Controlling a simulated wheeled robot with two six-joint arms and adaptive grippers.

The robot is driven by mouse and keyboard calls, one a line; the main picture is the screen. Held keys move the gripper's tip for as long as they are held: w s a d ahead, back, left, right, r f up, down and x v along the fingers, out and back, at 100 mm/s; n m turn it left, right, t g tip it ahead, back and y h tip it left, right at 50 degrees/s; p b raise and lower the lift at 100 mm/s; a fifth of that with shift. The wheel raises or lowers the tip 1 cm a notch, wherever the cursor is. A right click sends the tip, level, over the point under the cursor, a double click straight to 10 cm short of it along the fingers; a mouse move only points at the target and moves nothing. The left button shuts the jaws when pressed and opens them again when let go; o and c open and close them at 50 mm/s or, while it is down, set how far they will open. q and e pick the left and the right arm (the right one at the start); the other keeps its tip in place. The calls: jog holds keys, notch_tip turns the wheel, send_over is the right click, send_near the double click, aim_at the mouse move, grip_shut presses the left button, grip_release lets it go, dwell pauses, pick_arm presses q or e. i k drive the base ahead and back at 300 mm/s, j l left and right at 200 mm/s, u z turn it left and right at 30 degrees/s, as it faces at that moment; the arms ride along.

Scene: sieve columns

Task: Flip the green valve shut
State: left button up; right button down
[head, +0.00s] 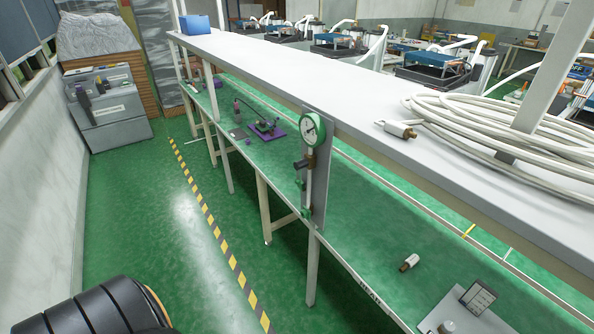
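A narrow grey panel (322,180) is fixed upright to a post at the front edge of the bench, near the middle of the head view. At its top is a round gauge (312,129) with a green rim and a white face. Below the gauge is a dark brown fitting (301,164). A small green valve part (301,184) shows below that fitting, and another small green part (306,211) sits lower on the same pipe. They are too small to tell which way any handle points. Neither gripper shows in the head view.
A white upper shelf (250,62) runs above the green bench top (385,240). A coiled white hose (500,120) lies on the shelf at right. A purple-based device (266,130) stands on the bench.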

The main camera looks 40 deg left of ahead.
aim_at(298, 174)
jog(key=z, duration=0.35)
jog(key=j+z, duration=0.3)
jog(key=k+j+z, duration=0.1)
jog(key=j+z, duration=0.2)
jog(key=k+j+z, duration=0.15)
jog(key=j+z, duration=0.2)
jog(key=k+j+z, duration=0.15)
jog(key=j+z, duration=0.15)
jog(key=k+j, duration=0.3)
jog(key=j, duration=0.2)
jog(key=k+j+z, duration=0.1)
jog(key=k+j, duration=0.15)
jog(key=j, duration=0.25)
jog(key=k+j, duration=0.3)
jog(key=j, duration=0.15)
